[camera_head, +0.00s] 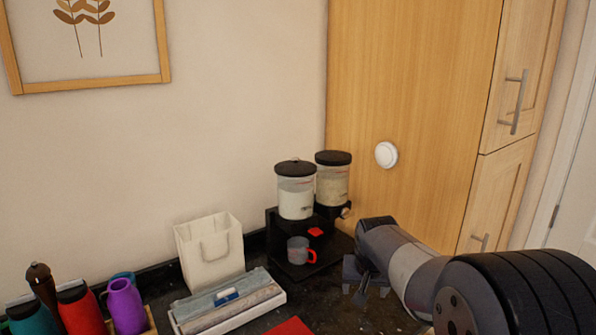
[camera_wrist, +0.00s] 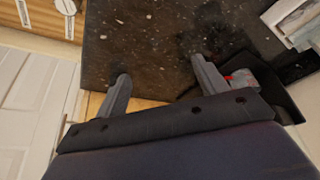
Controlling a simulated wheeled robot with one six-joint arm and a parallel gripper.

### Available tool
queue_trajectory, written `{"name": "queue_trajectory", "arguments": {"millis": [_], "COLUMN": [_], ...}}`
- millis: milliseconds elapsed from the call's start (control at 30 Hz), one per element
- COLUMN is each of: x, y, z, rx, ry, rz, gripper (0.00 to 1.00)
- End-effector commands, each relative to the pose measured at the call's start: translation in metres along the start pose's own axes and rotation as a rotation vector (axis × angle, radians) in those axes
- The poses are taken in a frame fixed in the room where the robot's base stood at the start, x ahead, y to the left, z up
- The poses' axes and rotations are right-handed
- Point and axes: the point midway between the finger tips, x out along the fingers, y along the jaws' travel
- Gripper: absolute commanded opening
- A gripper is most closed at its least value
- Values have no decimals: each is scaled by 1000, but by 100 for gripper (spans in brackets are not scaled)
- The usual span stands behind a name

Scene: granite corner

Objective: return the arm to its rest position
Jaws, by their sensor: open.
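My arm reaches in from the lower right in the head view. My gripper (camera_head: 362,283) is over the dark counter, just right of the black dispenser stand. In the wrist view my gripper (camera_wrist: 160,82) has its two fingers spread apart, with only bare speckled counter between and beyond them. It holds nothing. Part of the gripper is hidden by my wrist in the head view.
A dispenser (camera_head: 296,195) with two jars stands close left of my gripper, with a red-handled cup (camera_head: 298,251) on its base. A white bag (camera_head: 209,252), a tray (camera_head: 275,303) and several bottles (camera_head: 127,306) are further left. A wooden cabinet (camera_head: 410,80) rises behind.

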Motion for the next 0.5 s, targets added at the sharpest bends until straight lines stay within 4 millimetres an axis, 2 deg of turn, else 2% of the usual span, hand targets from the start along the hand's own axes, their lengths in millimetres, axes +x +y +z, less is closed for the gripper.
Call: {"name": "queue_trajectory", "arguments": {"millis": [33, 300, 500], "x": [2, 54, 79], "y": [-2, -1, -2], "z": [1, 23, 33], "rx": [-7, -5, -4], "ry": [-5, -6, -3], "rz": [-2, -1, -1], "gripper": [68, 68, 68]}}
